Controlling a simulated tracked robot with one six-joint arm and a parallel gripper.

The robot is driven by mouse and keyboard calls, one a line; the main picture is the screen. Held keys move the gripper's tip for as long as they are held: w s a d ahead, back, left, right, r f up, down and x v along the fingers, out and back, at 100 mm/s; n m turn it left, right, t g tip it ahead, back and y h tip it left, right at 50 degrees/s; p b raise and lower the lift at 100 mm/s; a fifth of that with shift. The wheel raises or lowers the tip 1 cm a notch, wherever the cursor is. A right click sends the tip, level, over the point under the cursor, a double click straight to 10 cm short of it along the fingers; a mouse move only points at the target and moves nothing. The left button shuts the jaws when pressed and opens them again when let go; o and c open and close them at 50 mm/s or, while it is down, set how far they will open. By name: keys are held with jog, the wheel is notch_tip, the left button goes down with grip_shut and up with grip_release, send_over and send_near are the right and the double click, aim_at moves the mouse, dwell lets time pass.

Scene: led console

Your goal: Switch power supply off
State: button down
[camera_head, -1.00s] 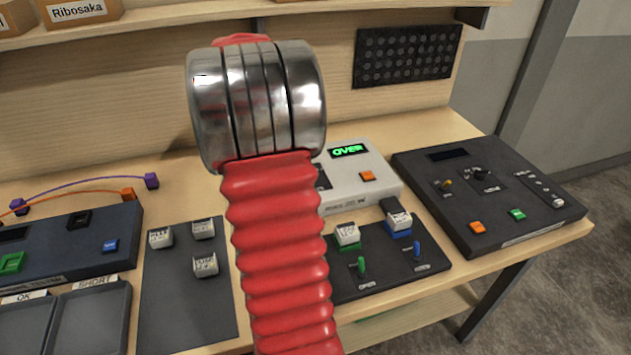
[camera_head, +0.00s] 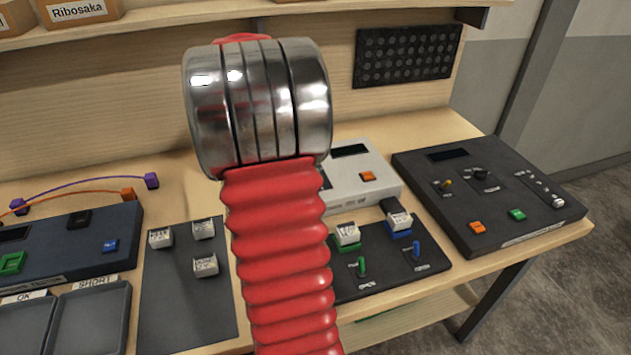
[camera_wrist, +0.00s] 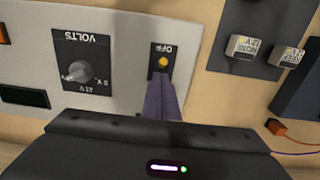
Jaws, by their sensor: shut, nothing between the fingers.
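The power supply is a pale grey box (camera_head: 358,193) at the back of the bench, partly hidden by my red arm. Its display (camera_head: 350,151) is dark. In the wrist view its panel (camera_wrist: 125,38) appears upside down, with a VOLTS knob (camera_wrist: 78,72), a dark display (camera_wrist: 22,97) and a small switch (camera_wrist: 163,61) with a yellow tip beside the word OFF. My gripper (camera_wrist: 163,84) is shut and empty, its fingertips right at the switch. I cannot tell whether they touch it. My arm hides the gripper and the switch in the head view.
A black console (camera_head: 490,195) stands to the right. A black plate (camera_head: 385,262) with green and blue levers lies in front of the supply. A dark mat (camera_head: 185,300) with white blocks lies left of my arm. A pegboard (camera_head: 405,55) hangs behind.

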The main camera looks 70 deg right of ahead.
jog(key=shift+r, duration=0.1)
notch_tip(320, 180, up, 7)
jog(key=shift+w+d, duration=0.25)
jog(key=shift+d, duration=0.05)
dwell(0.9)
dwell(0.5)
jog(key=f, duration=0.1)
jog(key=a+f, duration=0.1)
jog(key=f, duration=0.1)
jog(key=shift+s+a+f, duration=0.1)
jog(key=shift+s+a, duration=0.05)
jog(key=shift+s, duration=0.1)
jog(key=s+a+r+n+t, duration=0.1)
jog(key=s+a+n+t, duration=0.1)
jog(key=a, duration=1.1)
jog(key=s+a+r+n+t, duration=0.1)
jog(key=a+n, duration=0.3)
jog(key=a, duration=0.9)
jog(key=s+a+n+t, duration=0.2)
jog(key=a+n, duration=0.1)
jog(key=a, duration=1.1)
jog(key=shift+s+r+n+t, duration=0.3)
jog(key=shift+r+n, duration=0.1)
